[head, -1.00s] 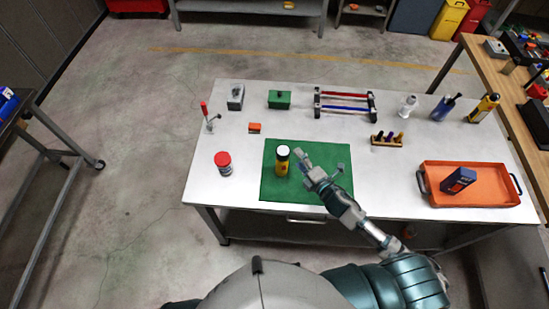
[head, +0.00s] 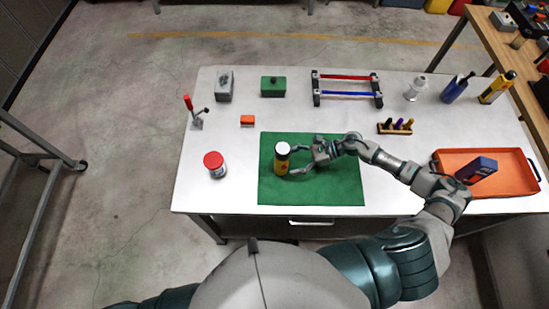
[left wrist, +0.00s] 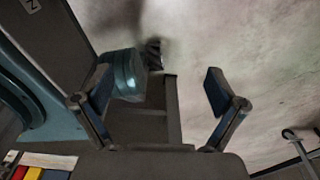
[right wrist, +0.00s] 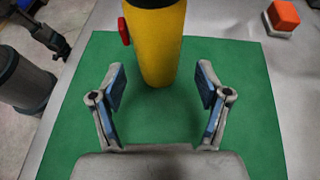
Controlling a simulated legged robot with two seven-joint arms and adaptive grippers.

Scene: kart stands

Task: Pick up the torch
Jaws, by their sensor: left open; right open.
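The torch (head: 282,160) stands upright on the green mat (head: 335,185); it has a yellow body and a black top with a white face. In the right wrist view the yellow torch body (right wrist: 157,45) with a red button stands just ahead of the open fingers, its top cut off by the frame. My right gripper (head: 297,160) is open beside the torch, its fingers pointing left at it and not closed on it. My left gripper (left wrist: 165,95) is open and empty in the left wrist view, away from the table; it is not visible in the head view.
An orange tray (head: 510,182) holding a dark blue box (head: 477,170) is at the right.

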